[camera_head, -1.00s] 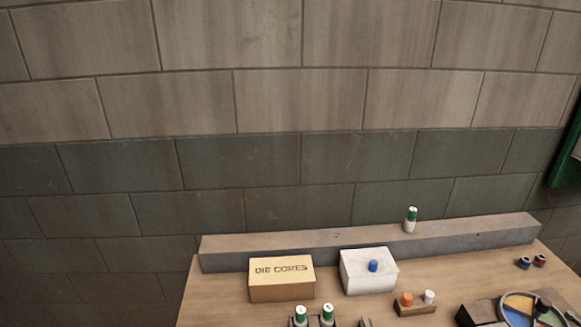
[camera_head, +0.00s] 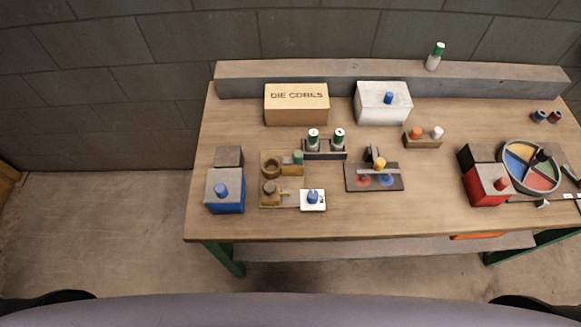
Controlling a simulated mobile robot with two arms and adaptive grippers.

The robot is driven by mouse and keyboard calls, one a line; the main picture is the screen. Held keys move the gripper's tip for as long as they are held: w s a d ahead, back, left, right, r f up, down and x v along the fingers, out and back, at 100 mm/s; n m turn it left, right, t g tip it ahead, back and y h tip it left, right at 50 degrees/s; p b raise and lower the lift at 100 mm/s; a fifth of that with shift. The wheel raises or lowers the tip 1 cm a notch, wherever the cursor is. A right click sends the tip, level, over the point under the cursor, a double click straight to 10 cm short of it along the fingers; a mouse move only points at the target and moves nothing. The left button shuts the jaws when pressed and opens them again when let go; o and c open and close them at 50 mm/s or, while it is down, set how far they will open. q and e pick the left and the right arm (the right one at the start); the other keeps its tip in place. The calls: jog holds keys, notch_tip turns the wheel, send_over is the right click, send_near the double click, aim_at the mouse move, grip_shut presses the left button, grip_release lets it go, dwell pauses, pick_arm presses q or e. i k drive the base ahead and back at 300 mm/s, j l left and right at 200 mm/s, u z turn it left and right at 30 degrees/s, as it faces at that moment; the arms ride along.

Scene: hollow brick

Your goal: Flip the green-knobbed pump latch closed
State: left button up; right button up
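A small green knob (camera_head: 298,157) sits on a tan fixture (camera_head: 291,170) left of the table's middle. It is beside a brown ring-shaped part (camera_head: 271,165). It is too small to tell whether this is the pump latch or how its lever stands. In front of it are a brown knobbed part (camera_head: 269,188) and a white plate with a blue knob (camera_head: 313,198). Neither gripper shows; only dark rounded shapes appear at the lower left and right corners.
A wooden table (camera_head: 225,225) stands against a block wall. On it are a DIE CORES box (camera_head: 296,104), a white box (camera_head: 383,103), green-capped bottles (camera_head: 339,139), a yellow-knobbed board (camera_head: 374,181), a blue box (camera_head: 225,191), a red box (camera_head: 486,184) and a coloured dial (camera_head: 530,166).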

aim_at(298, 158)
jog(key=k+j+z, duration=0.1)
jog(key=z, duration=0.25)
jog(key=k+j+z, duration=0.1)
jog(key=j+z, duration=0.25)
jog(key=k+z, duration=0.15)
jog(key=z, duration=0.2)
